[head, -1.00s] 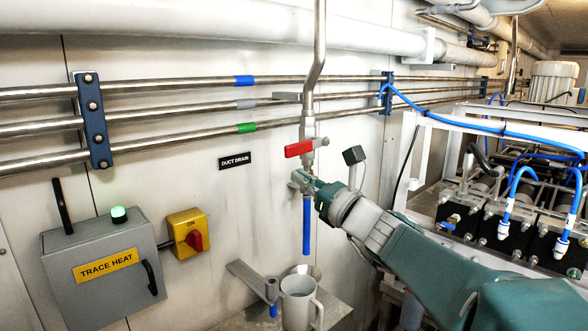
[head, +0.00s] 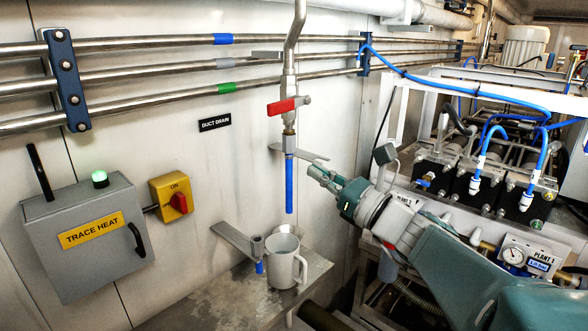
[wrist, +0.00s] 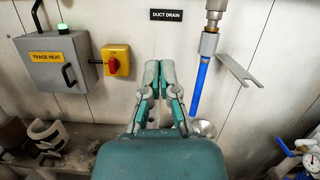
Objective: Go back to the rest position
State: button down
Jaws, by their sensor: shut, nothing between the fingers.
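My gripper (head: 318,174) is shut and empty, just right of the blue drain tube (head: 289,185) and apart from it. In the wrist view my gripper (wrist: 160,75) shows its fingers together, pointing at the wall. The tube hangs straight down from the duct drain valve, whose red handle (head: 284,106) lies roughly level. A grey mug (head: 284,262) stands on the metal shelf below the tube. The blue tube also shows in the wrist view (wrist: 202,85), right of my gripper.
The trace heat box (head: 88,235) and a yellow switch (head: 172,197) are on the wall at left. A flat bracket (head: 232,240) juts over the shelf (head: 200,303). Watermaker equipment (head: 480,180) with blue hoses stands close on the right. Pipes (head: 200,65) run along the wall above.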

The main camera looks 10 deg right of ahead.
jog(key=s+a+f+n+g+h, duration=0.3)
jog(key=s+a+f+n+g, duration=0.65)
jog(key=s+f+n, duration=0.4)
jog(key=s+d+f+n+g+h, duration=0.1)
jog(key=s+d+f+n+h, duration=0.1)
jog(key=n, duration=0.5)
jog(key=s+d+f+n+g+h, duration=0.1)
jog(key=s+d+f+n+h, duration=0.2)
jog(key=d+n+h, duration=0.4)
jog(key=shift+s+d+f, duration=0.15)
jog(key=shift+s+f, duration=0.2)
jog(key=shift+f, duration=0.5)
